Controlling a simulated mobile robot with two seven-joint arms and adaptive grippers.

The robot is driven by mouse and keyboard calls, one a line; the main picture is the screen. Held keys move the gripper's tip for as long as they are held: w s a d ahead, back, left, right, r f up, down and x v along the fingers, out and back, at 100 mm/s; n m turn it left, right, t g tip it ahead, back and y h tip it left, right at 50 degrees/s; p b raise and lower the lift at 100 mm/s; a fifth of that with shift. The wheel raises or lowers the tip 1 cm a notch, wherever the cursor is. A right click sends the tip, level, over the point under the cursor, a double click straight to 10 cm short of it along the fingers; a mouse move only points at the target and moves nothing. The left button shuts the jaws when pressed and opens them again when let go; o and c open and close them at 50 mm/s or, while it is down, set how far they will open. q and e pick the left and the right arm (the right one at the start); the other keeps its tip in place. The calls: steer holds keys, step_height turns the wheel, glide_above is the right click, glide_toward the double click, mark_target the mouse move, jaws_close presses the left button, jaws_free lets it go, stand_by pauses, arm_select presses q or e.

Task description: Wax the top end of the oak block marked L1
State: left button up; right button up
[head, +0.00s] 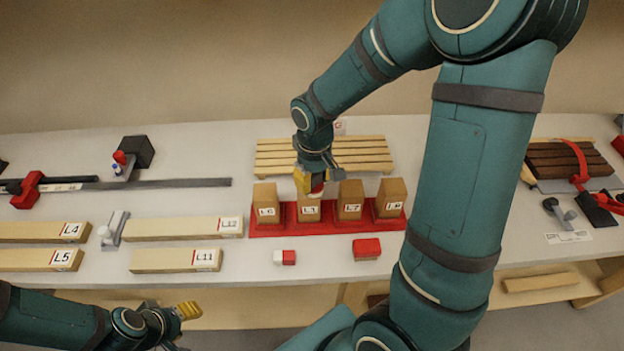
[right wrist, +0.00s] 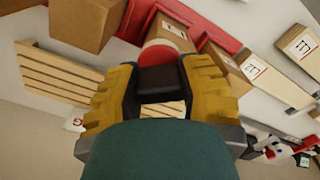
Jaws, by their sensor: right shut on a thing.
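The oak block marked L1 (head: 309,211) stands upright in a red rack (head: 268,230), second from the left among the standing blocks. My right gripper (head: 316,181) is over its top end, shut on a dark-handled applicator with a red and whitish round head. The applicator (right wrist: 165,52) shows in the right wrist view, its head at the top of the labelled block (right wrist: 172,24). I cannot tell for sure whether head and wood touch. My left gripper (head: 188,312) is low at the left, in front of the bench; its finger gap is unclear.
Other oak blocks stand close beside L1, including L7 (head: 350,200). A slatted wooden rack (head: 325,153) lies behind. A red-and-white cube (head: 284,257) and a red box (head: 367,249) sit in front. Labelled bars, such as L11 (head: 175,260), lie left.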

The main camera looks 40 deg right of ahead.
steer(key=shift+w+d, duration=0.5)
steer(key=shift+w, duration=0.25)
steer(key=shift+w+a, duration=0.75)
steer(key=shift+a, duration=0.35)
steer(key=shift+s+d+f+b, duration=0.1)
steer(key=shift+s+d+b, duration=0.1)
steer(key=shift+s, duration=0.75)
steer(key=shift+s+d+b, duration=0.1)
steer(key=shift+s+d, duration=0.1)
steer(key=shift+s, duration=0.7)
steer(key=shift+w+a, duration=0.75)
steer(key=shift+a, duration=0.35)
steer(key=shift+w+d, duration=0.2)
steer(key=shift+d, duration=0.7)
steer(key=shift+w+d, duration=0.15)
steer(key=shift+d, duration=0.75)
steer(key=shift+s+a, duration=0.2)
steer(key=shift+a, duration=0.7)
steer(key=shift+r, duration=0.2)
steer(key=shift+r+p, duration=2.3)
steer(key=shift+r, duration=0.65)
